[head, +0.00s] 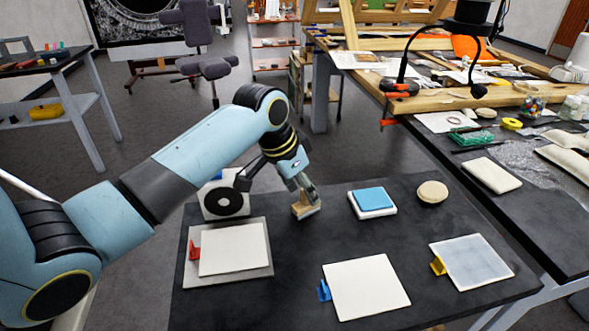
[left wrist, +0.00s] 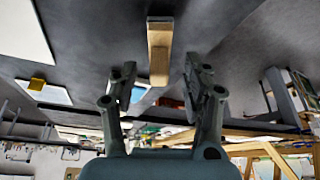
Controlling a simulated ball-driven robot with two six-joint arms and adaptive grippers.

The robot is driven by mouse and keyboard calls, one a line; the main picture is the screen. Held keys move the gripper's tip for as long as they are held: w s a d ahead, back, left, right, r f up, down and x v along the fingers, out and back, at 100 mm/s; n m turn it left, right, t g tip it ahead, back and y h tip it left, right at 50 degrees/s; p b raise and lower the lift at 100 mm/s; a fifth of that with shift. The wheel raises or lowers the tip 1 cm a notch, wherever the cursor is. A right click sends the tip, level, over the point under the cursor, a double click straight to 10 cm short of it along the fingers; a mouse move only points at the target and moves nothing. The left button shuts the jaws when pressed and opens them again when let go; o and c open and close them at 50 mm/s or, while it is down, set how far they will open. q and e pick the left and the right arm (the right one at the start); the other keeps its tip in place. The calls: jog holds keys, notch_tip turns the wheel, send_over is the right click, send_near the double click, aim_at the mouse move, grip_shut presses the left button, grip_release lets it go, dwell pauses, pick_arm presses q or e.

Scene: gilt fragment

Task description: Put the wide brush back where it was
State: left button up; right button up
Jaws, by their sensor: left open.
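The wide brush (head: 304,207), with a pale wooden body, is at the back middle of the dark table (head: 310,250). In the left wrist view the brush (left wrist: 160,45) shows as a wooden bar with a grey strip at its far end. My left gripper (head: 302,184) is right at the brush in the head view, partly hiding it. In the left wrist view the fingers of my left gripper (left wrist: 160,78) are spread apart, with the near end of the wood between them and gaps on both sides. My right gripper is out of view.
A white block with a black disc (head: 222,202) stands left of the brush. Right are a blue pad (head: 373,199) and a round beige disc (head: 433,192). Nearer lie a red-clipped panel (head: 233,250), a blue-clipped white panel (head: 367,288) and a yellow-clipped translucent panel (head: 473,263).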

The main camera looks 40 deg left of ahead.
pick_arm(q)
jog(key=v, duration=0.9)
jog(key=shift+s+r, duration=0.2)
jog(key=shift+r, duration=0.15)
